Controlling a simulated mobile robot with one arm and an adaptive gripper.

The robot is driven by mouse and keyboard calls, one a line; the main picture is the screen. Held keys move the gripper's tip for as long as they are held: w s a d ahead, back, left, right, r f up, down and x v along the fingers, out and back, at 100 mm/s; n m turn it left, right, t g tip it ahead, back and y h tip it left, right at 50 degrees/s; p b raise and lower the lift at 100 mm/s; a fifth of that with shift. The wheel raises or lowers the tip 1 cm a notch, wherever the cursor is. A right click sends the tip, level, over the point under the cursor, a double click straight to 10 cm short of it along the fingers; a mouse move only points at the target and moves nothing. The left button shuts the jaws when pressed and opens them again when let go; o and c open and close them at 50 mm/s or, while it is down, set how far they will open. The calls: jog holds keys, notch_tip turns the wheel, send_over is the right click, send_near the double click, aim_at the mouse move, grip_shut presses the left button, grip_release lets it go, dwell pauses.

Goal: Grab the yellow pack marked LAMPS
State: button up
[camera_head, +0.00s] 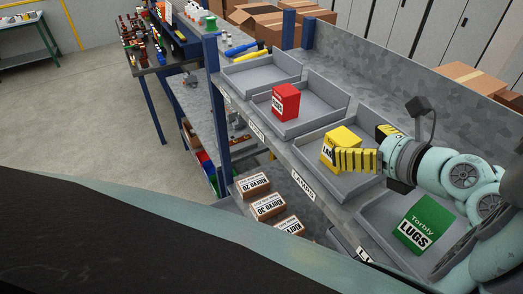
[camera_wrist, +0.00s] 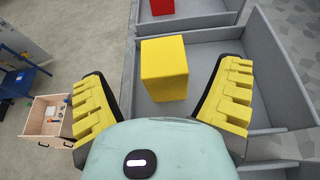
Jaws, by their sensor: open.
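The yellow pack (camera_head: 341,140) stands upright in a grey bin on the shelf, behind the label LAMPS. Its front lettering is partly hidden by my gripper in the head view. My gripper (camera_head: 338,160) reaches in from the right, with its yellow fingers at the pack. In the wrist view, the yellow pack (camera_wrist: 164,70) appears between the two spread fingers of my gripper (camera_wrist: 165,80), with a gap on either side. The gripper is open and holds nothing. How deep the pack sits between the fingers cannot be told.
A red pack (camera_head: 285,102) stands in the bin to the left, and a green LUGS pack (camera_head: 425,224) in the bin to the right. Low grey bin walls (camera_wrist: 278,75) flank the yellow pack. Brown boxes (camera_head: 270,207) lie on a lower shelf.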

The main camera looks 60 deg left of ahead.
aim_at(349, 141)
jog(key=shift+f+x, duration=0.25)
jog(key=shift+x, duration=0.9)
jog(key=shift+w+a, duration=0.1)
jog(key=shift+a, duration=0.2)
jog(key=shift+p+x, duration=0.55)
jog(key=shift+x, duration=0.25)
jog(key=shift+d, duration=0.1)
jog(key=c, duration=1.3)
jog(key=shift+c, duration=0.3)
jog(key=shift+w, duration=0.1)
